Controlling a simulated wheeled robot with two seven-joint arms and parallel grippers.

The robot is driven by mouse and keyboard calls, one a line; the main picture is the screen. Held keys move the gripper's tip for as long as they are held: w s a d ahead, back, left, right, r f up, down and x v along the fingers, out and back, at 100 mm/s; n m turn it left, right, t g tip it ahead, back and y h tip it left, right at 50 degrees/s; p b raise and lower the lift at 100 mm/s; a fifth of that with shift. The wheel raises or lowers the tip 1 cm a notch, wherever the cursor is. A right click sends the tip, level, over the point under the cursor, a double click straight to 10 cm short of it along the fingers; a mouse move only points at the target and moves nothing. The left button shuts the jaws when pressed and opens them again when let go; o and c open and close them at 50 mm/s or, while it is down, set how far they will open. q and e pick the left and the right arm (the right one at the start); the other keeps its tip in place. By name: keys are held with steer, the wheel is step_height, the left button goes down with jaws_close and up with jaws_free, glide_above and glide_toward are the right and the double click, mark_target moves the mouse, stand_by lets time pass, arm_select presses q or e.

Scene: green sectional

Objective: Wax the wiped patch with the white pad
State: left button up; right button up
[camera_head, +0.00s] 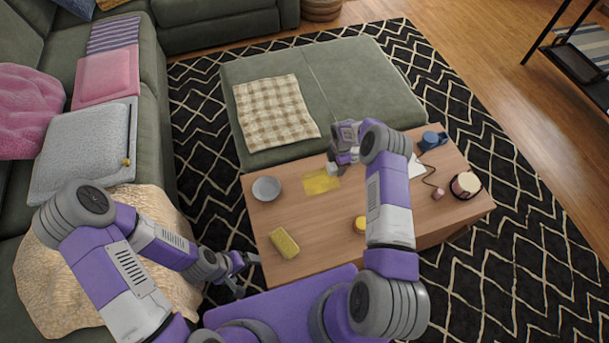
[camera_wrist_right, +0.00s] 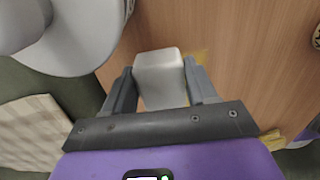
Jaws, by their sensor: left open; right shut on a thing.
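The white pad (camera_wrist_right: 160,75) is a pale block held between the two fingers of my right gripper (camera_head: 336,164). In the head view, the pad is small and partly covered by the gripper. The yellowish patch (camera_head: 322,182) lies on the wooden table, just in front of that gripper; a bit of it also shows in the right wrist view (camera_wrist_right: 200,56) beside the pad. I cannot tell whether the pad touches the table. My left gripper (camera_head: 240,272) is open and empty, low beside the table's left front corner.
A green ottoman (camera_head: 350,85) with a checked cloth (camera_head: 275,110) adjoins behind.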

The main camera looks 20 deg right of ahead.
steer(key=shift+r+p, duration=1.15)
steer(key=shift+r, duration=1.5)
steer(key=shift+a+r, duration=0.1)
